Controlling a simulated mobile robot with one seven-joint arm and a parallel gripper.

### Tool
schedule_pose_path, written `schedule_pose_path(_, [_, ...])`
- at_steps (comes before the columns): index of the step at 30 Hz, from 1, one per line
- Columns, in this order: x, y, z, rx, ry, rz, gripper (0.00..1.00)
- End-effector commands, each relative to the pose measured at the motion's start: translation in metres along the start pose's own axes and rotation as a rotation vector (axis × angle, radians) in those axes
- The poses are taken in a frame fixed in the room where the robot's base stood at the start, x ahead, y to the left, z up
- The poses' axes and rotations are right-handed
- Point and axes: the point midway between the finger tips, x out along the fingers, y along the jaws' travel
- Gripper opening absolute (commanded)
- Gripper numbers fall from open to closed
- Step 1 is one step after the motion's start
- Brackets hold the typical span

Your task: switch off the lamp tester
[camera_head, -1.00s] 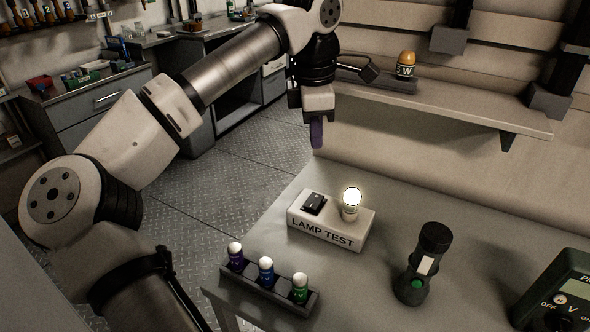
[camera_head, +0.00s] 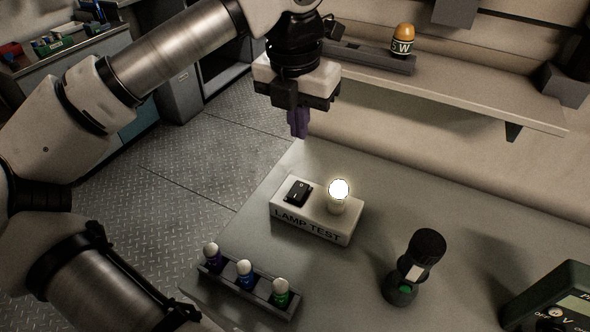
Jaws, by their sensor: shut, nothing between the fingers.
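The lamp tester (camera_head: 318,226) is a white box marked LAMP TEST on the grey table. Its black rocker switch (camera_head: 297,192) is on the left of its top. A lit bulb (camera_head: 339,190) stands upright at the right of its top and glows white. My gripper (camera_head: 298,124) points down with its purple fingertips together and nothing between them. It is above and behind the tester in the picture, apart from the switch.
A dark rack (camera_head: 249,287) with three small bulbs stands at the table's front left. A black flashlight (camera_head: 415,266) stands to the right of the tester, and a meter (camera_head: 556,305) is at the far right. A shelf (camera_head: 460,100) with an orange-topped lamp (camera_head: 403,40) runs behind.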

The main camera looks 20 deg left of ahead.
Motion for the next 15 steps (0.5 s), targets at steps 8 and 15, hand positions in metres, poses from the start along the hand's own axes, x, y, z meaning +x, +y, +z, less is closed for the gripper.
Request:
schedule_pose_path(8, [0.0,0.0,0.0,0.0,0.0,0.0,0.0])
schedule_pose_path(15, [0.02,0.0,0.0,0.001,0.003,-0.002,0.0])
